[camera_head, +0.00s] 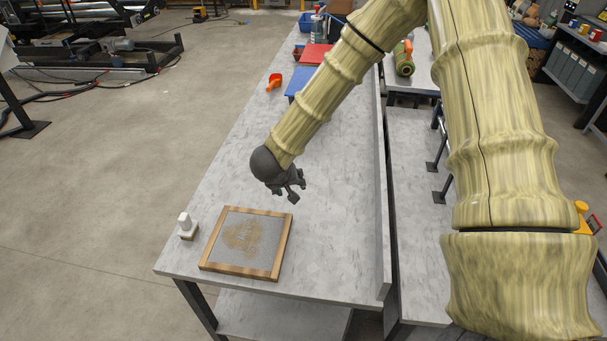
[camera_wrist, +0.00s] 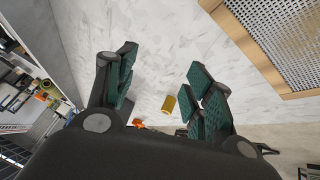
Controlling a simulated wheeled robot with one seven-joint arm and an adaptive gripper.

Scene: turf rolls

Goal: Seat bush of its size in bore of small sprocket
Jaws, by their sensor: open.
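My gripper (camera_head: 291,187) is open and hangs above the light marbled worktop, just behind the wooden-framed tray. In the wrist view my gripper's two green-padded fingers (camera_wrist: 162,75) stand apart with nothing between their pads. A small brass-yellow cylinder (camera_wrist: 168,104), which looks like a bush, lies on the worktop in the wrist view, near the right finger. I cannot make it out in the head view. No small sprocket can be made out clearly in either view.
The wooden-framed mesh tray (camera_head: 207,268), with a brownish patch, lies near the table's front edge. A white post on a block (camera_head: 186,227) stands left of it. An orange scoop (camera_head: 274,82), blue (camera_head: 298,82) and red items (camera_head: 316,54) lie farther back. A raised ledge (camera_head: 381,200) runs along the right.

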